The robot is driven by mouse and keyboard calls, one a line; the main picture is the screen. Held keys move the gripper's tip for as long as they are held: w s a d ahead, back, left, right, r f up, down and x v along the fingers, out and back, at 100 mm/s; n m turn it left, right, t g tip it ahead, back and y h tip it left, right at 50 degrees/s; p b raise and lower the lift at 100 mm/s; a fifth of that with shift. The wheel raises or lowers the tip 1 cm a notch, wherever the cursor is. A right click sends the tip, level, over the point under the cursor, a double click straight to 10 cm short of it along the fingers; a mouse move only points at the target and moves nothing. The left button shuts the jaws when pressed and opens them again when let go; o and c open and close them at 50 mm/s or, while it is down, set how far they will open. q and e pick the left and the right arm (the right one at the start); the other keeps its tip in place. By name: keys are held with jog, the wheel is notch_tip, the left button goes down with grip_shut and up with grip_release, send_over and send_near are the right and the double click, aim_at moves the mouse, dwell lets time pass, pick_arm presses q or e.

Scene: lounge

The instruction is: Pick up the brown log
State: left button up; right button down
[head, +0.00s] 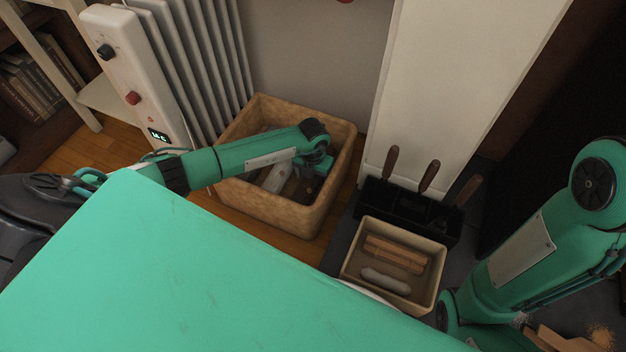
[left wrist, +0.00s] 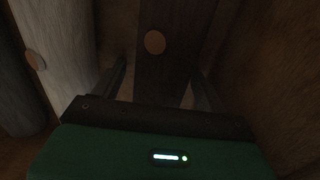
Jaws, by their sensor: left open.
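The brown log (left wrist: 165,60) is dark, with a round tan knot on its side. In the left wrist view it runs up the middle, between the two fingers of my open left gripper (left wrist: 158,82). The fingers lie one on each side of it; I cannot tell whether they touch it. In the head view my left gripper (head: 316,162) reaches down into a wicker basket (head: 270,208) and hides much of what lies there. A pale grey log (left wrist: 58,45) lies left of the brown one; it also shows in the head view (head: 275,178).
The basket's wall (left wrist: 270,90) is close on the right in the wrist view. A white radiator (head: 150,90) stands behind the basket on the left. A smaller box (head: 352,272) with sticks and a black holder (head: 440,226) with wooden-handled tools stand to the right.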

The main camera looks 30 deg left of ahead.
pick_arm(q)
jog(key=c, duration=1.3)
jog(key=shift+r, duration=0.1)
